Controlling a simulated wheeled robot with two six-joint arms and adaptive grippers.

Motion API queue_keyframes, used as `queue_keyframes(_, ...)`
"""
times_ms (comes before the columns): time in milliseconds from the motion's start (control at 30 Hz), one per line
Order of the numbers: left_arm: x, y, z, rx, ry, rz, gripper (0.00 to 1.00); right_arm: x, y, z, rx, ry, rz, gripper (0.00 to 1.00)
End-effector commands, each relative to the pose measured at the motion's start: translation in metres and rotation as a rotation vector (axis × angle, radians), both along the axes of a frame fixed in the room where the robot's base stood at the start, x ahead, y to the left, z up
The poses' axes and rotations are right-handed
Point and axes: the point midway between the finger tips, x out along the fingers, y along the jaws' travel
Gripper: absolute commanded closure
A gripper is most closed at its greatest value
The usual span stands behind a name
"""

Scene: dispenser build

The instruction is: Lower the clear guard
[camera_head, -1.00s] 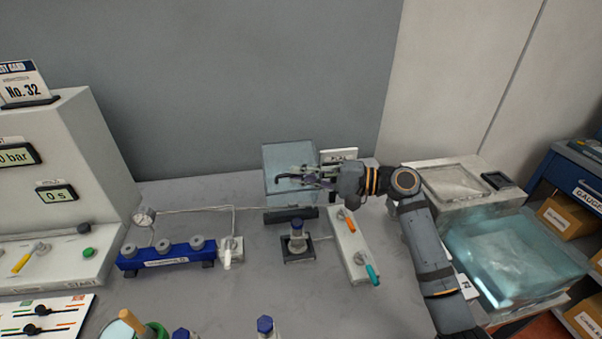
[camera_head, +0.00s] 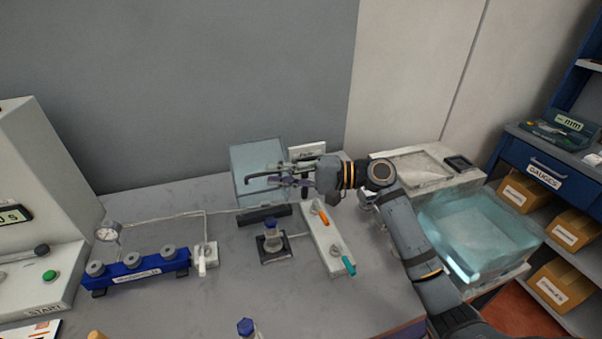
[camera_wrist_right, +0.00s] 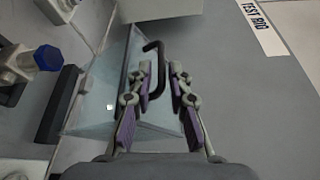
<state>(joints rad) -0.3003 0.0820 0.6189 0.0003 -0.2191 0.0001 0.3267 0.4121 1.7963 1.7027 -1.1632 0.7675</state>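The clear guard (camera_head: 250,165) is a see-through panel standing raised behind a black bar (camera_head: 264,215) at the back of the bench. Its dark bent handle (camera_head: 258,179) sticks out toward my right gripper (camera_head: 283,174). In the right wrist view, the guard (camera_wrist_right: 105,95) lies beyond the fingers, and the handle (camera_wrist_right: 159,62) reaches between the two fingertips of the right gripper (camera_wrist_right: 161,72). The fingers are apart, with gaps showing beside the handle. My left gripper is in neither view.
A blue manifold (camera_head: 150,268) lies left. A teal clear-lidded bin (camera_head: 485,230) stands right.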

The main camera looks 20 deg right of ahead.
Motion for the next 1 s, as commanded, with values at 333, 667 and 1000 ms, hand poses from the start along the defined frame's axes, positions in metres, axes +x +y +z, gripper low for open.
queue_keyframes(333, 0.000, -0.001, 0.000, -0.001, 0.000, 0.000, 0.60, -0.029, -0.069, 0.002, -0.009, 0.004, -0.002, 0.81)
queue_keyframes(667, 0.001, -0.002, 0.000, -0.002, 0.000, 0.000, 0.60, -0.040, -0.093, 0.006, -0.002, -0.001, -0.001, 0.81)
queue_keyframes(1000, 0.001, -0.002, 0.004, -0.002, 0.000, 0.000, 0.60, -0.040, -0.093, 0.010, 0.000, -0.002, 0.000, 0.95)
